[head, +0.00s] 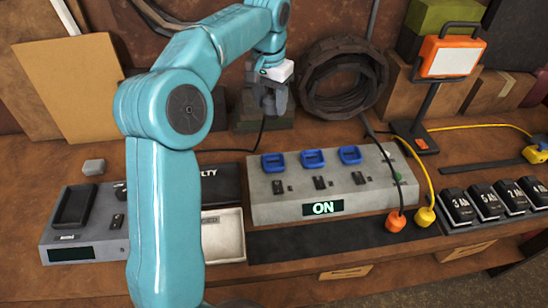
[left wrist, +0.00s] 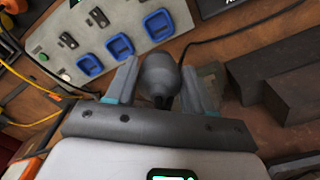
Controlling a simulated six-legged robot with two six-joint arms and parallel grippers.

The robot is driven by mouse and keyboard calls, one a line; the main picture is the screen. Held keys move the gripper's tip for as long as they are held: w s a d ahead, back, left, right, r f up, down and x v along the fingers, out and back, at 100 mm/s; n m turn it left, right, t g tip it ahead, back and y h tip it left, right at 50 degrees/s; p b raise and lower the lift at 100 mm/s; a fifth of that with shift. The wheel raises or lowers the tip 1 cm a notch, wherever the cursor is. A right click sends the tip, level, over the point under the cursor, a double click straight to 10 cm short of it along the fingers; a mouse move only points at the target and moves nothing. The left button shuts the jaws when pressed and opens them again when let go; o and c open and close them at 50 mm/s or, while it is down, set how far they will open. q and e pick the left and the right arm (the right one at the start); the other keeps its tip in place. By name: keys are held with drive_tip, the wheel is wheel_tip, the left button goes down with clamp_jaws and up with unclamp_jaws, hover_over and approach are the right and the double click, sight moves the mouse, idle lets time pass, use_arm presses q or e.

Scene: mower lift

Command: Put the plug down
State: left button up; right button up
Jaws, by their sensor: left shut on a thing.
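My left gripper (head: 268,98) hangs over the back of the bench, behind the power box (head: 250,208). In the left wrist view its two fingers (left wrist: 158,88) are shut on a rounded grey plug (left wrist: 158,70). A black cable (left wrist: 215,42) runs from the plug's side; in the head view it drops to the bench behind the box. The plug's far end is hidden. The power box has three blue-rimmed sockets and a display reading ON. My right gripper is not in view.
An orange plug (head: 396,220) and a yellow plug (head: 424,216) sit at the box's right front. A work lamp (head: 446,56) and several batteries (head: 484,202) are at right.

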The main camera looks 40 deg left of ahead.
use_arm(q)
wheel_tip(320, 180, down, 18)
drive_tip(key=shift+w+d+f+p, duration=0.1)
drive_tip(key=shift+f+p, duration=0.05)
drive_tip(key=shift+p, duration=0.15)
drive_tip(key=shift+w+d, duration=0.1)
drive_tip(key=shift+f+b, duration=0.4)
drive_tip(key=shift+f, duration=0.05)
drive_tip(key=o, duration=1.2)
drive_tip(key=shift+r, duration=0.1)
